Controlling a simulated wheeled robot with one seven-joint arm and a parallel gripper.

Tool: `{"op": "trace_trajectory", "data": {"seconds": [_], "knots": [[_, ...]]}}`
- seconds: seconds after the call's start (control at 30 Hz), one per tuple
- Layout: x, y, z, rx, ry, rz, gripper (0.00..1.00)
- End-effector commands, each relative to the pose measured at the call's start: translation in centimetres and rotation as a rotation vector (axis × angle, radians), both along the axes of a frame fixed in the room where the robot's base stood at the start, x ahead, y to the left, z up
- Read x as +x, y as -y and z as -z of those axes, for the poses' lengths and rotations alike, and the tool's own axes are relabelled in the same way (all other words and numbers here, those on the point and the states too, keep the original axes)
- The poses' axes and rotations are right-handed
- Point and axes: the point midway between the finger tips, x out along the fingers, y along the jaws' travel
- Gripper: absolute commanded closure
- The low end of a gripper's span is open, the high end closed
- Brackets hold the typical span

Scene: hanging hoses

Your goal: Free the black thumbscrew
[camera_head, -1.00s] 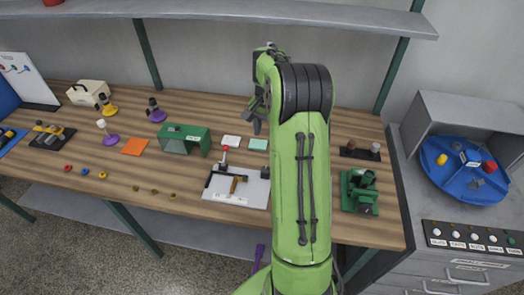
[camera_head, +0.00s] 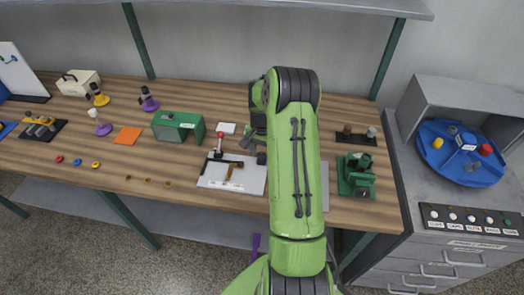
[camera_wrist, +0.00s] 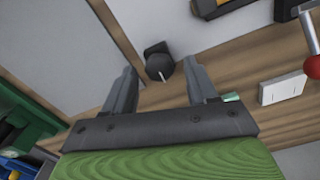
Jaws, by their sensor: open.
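The black thumbscrew (camera_wrist: 159,67) shows in the wrist view as a round dark knob with a pale line, against a small black block (camera_wrist: 154,48). In the head view a dark knob (camera_head: 262,158) at the right edge of the white plate (camera_head: 215,183) appears to be the same one. My gripper (camera_wrist: 160,71) is open, with one finger on each side of the knob in the picture. Nothing is between the fingers that I can see held. Whether the fingers are level with the knob or above it, I cannot tell.
A red-knobbed lever (camera_head: 220,136) and a brass piece (camera_head: 234,170) stand on the plate. A white tile (camera_head: 226,128) lies behind it. A green housing (camera_head: 178,127) stands left and a green fixture (camera_head: 356,175) right.

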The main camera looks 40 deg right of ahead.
Motion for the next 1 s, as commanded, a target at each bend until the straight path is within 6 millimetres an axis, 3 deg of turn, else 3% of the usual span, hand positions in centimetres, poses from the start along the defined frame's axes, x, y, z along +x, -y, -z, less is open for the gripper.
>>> {"op": "trace_trajectory", "data": {"seconds": [0.1,0.47,0.77,1.0], "knots": [[0.01,0.0,-0.06,0.0,0.0,0.0,0.44],[0.02,-0.01,-0.1,0.0,0.0,0.0,0.99],[0.06,-0.02,-0.12,0.0,0.001,-0.041,0.99],[0.1,-0.03,-0.14,-0.002,0.001,-0.179,0.99]]}}
